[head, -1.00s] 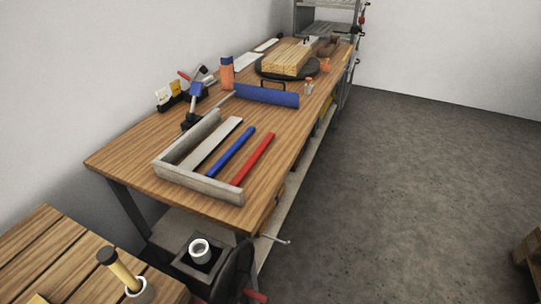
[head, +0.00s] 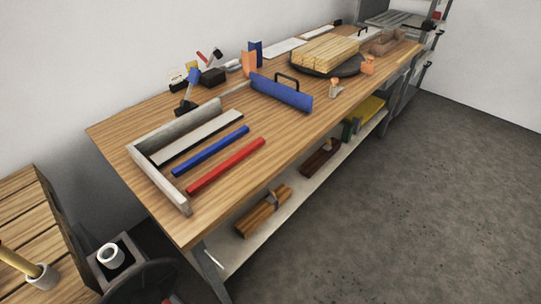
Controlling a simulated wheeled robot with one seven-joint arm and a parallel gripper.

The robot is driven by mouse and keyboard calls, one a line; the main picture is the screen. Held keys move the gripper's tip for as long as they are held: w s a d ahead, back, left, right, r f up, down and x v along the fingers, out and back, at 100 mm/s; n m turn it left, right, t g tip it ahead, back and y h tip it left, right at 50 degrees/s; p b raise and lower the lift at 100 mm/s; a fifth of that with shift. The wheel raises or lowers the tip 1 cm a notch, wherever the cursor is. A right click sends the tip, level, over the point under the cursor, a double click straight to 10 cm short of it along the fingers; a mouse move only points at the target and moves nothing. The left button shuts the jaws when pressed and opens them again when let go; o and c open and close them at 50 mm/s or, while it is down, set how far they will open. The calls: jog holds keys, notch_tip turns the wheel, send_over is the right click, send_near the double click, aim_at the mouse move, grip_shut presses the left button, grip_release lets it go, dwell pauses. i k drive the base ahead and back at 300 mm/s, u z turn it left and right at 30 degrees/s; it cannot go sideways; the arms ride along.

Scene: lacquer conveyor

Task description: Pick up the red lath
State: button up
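The red lath (head: 226,165) lies flat on the wooden workbench (head: 225,215), near its front edge. It is the closest to that edge of three parallel laths. A blue lath (head: 210,151) lies beside it, apart from it, and a grey-white lath (head: 200,137) lies farther back. A grey L-shaped frame (head: 158,177) borders the laths on the left and back sides. The near left end of the red lath is close to the frame's short side. My gripper is not in view.
A blue angled piece with a dark handle (head: 281,92) stands right of the laths. Farther back, a stack of boards (head: 325,50) sits on a dark round plate. Wood bundles (head: 263,211) lie on the lower shelf. The floor (head: 400,200) at right is clear.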

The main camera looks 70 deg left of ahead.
aim_at(210, 178)
jog(key=i, duration=2)
jog(key=u, duration=3.45)
jog(key=i, duration=1.05)
